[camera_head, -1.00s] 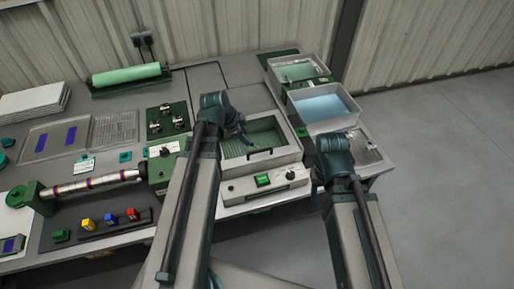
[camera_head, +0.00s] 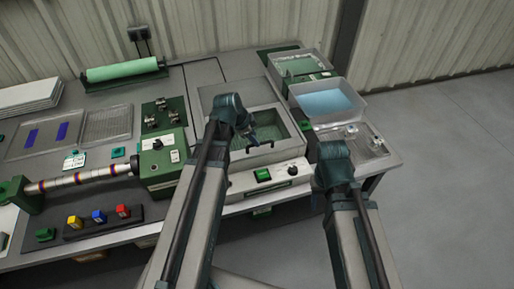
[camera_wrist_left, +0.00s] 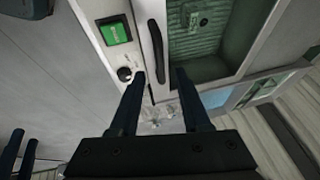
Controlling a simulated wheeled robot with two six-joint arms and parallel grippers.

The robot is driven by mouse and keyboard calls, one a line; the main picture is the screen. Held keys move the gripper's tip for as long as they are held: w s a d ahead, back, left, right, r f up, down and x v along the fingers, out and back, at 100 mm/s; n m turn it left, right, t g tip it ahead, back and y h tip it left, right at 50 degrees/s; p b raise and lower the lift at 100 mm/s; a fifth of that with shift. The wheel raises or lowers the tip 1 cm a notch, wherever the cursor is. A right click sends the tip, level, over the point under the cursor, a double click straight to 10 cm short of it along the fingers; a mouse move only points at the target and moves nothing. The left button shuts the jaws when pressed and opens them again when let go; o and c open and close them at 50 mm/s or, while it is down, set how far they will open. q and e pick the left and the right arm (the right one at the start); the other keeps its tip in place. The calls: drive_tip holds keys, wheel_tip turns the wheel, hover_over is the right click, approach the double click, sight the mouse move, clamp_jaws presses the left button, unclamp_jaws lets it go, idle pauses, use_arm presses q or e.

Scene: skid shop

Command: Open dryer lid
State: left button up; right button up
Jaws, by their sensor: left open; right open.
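The dryer is a pale grey box with a front panel (camera_head: 240,183). Its lid has a see-through window (camera_head: 270,133) over a green ribbed inside and a black bar handle (camera_head: 262,147) at the front edge; the lid looks shut. The handle also shows upright in the left wrist view (camera_wrist_left: 156,50). My left gripper (camera_wrist_left: 160,92) is open and empty, its fingers spread either side of the handle's lower end in that view; contact cannot be told. My right gripper (camera_wrist_left: 20,150) shows two parted fingers at that view's lower left, away from the dryer.
A green display (camera_head: 263,175) and black knob (camera_head: 292,170) sit on the dryer's panel. A blue liquid tray (camera_head: 328,104) stands to the right. A green control box (camera_head: 163,163) stands left. Free floor (camera_head: 450,150) lies at the right.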

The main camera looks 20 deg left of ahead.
use_arm(q)
drive_tip(key=shift+b+x, duration=1.3)
drive_tip(key=shift+x, duration=0.65)
clamp_jaws()
